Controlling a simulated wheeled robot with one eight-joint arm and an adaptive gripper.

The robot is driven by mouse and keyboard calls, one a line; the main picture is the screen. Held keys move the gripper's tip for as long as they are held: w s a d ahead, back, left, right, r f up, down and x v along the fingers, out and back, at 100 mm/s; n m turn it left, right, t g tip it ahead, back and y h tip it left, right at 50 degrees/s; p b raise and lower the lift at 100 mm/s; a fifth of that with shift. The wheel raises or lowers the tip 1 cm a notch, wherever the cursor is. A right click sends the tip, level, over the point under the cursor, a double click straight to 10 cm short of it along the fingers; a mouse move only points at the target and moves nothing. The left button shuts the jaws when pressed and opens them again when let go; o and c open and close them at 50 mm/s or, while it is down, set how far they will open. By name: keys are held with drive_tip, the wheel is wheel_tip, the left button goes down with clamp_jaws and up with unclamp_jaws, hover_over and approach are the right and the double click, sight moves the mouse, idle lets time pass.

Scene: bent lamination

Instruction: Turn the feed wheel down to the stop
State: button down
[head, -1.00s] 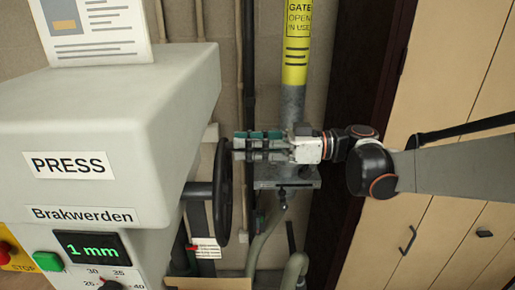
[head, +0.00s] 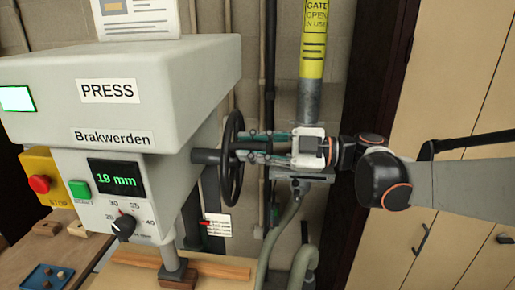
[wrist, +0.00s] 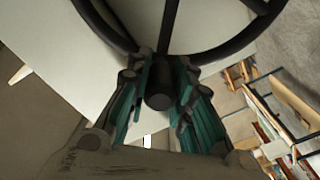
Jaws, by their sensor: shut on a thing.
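The feed wheel (head: 231,180) is a black spoked wheel on a dark shaft at the right side of the grey press (head: 170,70), seen nearly edge-on. In the wrist view its rim (wrist: 100,25) and a spoke fill the top. My gripper (head: 245,146) reaches it from the right. In the wrist view my gripper (wrist: 160,90) has its teal-padded fingers on both sides of a dark round grip (wrist: 159,98) at the wheel's rim, shut on it. The green display (head: 115,180) reads 19 mm. The press ram (head: 173,255) stands over a wooden piece (head: 215,267).
A yellow-banded pipe (head: 312,50) and a hose run behind my gripper. A red stop button (head: 39,184), a green button (head: 79,189) and a dial (head: 123,228) sit on the press front. Tan cupboards (head: 450,120) stand at the right. A blue tray (head: 45,277) lies at lower left.

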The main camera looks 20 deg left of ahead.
drive_tip(key=s+f+b, duration=0.2)
drive_tip(key=f, duration=0.1)
drive_tip(key=s+f+b, duration=0.1)
drive_tip(key=shift+d+f, duration=0.3)
drive_tip(key=shift+f, duration=0.1)
drive_tip(key=shift+s+d+f+b, duration=0.1)
drive_tip(key=shift+s+f+b, duration=0.25)
drive_tip(key=shift+f+b, duration=0.35)
idle(1.5)
drive_tip(key=shift+w, duration=0.15)
drive_tip(key=c, duration=1.4)
unclamp_jaws()
drive_tip(key=shift+o, duration=0.2)
drive_tip(key=shift+w, duration=0.15)
drive_tip(key=shift+r, duration=0.15)
